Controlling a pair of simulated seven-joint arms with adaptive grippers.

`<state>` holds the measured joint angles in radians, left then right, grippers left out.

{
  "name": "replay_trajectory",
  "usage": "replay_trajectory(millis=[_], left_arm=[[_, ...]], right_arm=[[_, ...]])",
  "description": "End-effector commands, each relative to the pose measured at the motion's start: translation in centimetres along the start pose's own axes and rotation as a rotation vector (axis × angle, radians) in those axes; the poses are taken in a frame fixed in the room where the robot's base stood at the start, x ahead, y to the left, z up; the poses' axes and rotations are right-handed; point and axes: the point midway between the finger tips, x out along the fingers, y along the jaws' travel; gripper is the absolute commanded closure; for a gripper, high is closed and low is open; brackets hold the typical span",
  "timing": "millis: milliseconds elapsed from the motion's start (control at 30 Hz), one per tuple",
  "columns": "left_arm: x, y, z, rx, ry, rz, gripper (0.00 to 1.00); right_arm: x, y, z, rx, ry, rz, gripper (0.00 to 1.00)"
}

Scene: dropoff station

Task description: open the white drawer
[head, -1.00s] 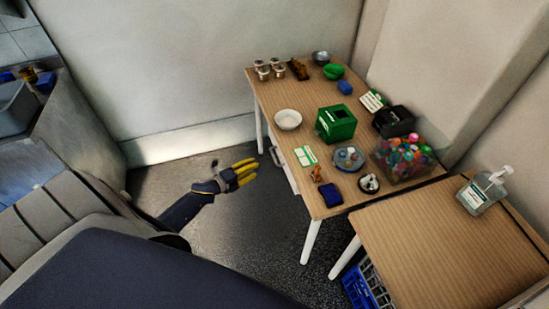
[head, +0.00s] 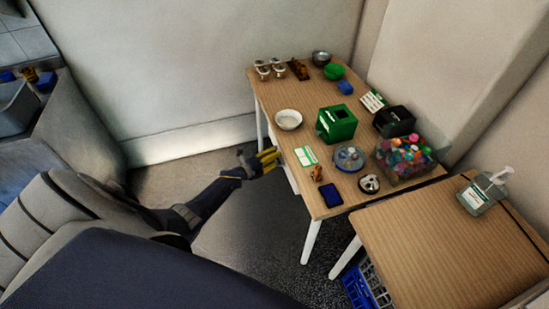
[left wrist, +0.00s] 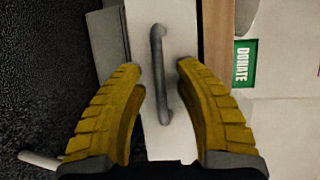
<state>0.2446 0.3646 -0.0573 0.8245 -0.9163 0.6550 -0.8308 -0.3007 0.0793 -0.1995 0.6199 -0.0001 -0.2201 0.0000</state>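The white drawer (left wrist: 184,20) is set under the left edge of the wooden table. Its front shows in the left wrist view, with a grey bar handle (left wrist: 158,70) down the middle. In the head view only a strip of the drawer (head: 292,178) shows below the tabletop, and my gripper hides the handle there. My left gripper (head: 277,160) is at the drawer front. In the left wrist view its yellow fingers (left wrist: 160,72) are apart, one on each side of the handle, with gaps between. My right gripper is in neither view.
The wooden table (head: 276,101) holds a white bowl (head: 288,119), a green box (head: 336,123), a clear bin of colourful items (head: 405,157) and several small things. A second table (head: 430,240) with a pump bottle (head: 484,191) stands at right. Floor left of the drawer is clear.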

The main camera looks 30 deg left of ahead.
Motion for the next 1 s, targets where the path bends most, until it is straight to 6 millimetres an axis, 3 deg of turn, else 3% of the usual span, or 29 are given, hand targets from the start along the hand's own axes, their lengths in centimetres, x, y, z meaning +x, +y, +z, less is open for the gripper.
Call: replay_trajectory(millis=[433,700,1000], left_arm=[[0.31,-0.05,0.0,0.0,0.0,-0.001,0.67],[0.3,-0.05,0.01,0.0,0.0,-0.001,0.98],[0.29,-0.04,0.02,0.0,0.0,0.0,1.0]], right_arm=[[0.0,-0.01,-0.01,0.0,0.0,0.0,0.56],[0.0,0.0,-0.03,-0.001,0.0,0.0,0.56],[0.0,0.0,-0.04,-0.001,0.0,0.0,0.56]])
